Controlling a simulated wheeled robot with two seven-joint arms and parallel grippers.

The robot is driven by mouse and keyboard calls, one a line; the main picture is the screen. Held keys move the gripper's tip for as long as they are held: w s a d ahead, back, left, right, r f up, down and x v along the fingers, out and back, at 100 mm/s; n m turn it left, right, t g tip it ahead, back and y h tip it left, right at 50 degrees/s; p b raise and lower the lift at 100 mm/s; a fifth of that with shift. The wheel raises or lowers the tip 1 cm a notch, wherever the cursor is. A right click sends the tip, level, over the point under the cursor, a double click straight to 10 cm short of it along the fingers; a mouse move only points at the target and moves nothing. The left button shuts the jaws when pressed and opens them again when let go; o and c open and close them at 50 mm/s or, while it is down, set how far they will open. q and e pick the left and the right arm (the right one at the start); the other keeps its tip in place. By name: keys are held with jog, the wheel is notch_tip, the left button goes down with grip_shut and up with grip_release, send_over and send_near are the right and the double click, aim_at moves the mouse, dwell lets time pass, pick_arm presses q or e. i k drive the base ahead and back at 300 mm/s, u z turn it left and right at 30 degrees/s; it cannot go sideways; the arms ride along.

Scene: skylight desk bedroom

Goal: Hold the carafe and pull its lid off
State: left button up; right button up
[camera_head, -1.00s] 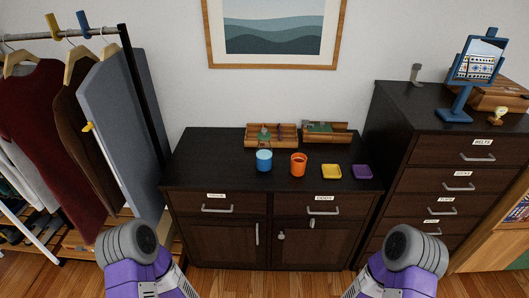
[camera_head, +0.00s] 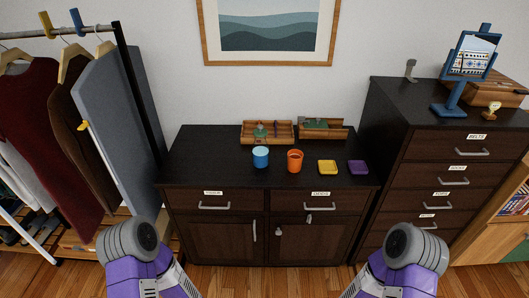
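I cannot make out a clear carafe. A blue cylindrical vessel (camera_head: 260,157) with a paler top stands on the dark cabinet (camera_head: 220,160); whether that top is a lid or an open inside is too small to tell. An orange cup-like vessel (camera_head: 295,161) stands just right of it, upright and apart. Only upper parts of my two purple and grey arms show at the bottom left and bottom right. Both grippers are out of the picture, and neither arm reaches over the cabinet top.
Behind the vessels lie two wooden trays (camera_head: 245,138) (camera_head: 341,133) with small items. A yellow square piece (camera_head: 327,167) and a purple one (camera_head: 358,167) lie to the right. A taller drawer unit (camera_head: 400,100) stands right, a clothes rack (camera_head: 131,75) left. The cabinet top's left part is clear.

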aim_at(260, 148)
jog(key=z, duration=0.5)
jog(key=k, duration=0.6)
jog(key=z, duration=0.65)
jog(key=i, duration=1.25)
jog(key=u, duration=0.5)
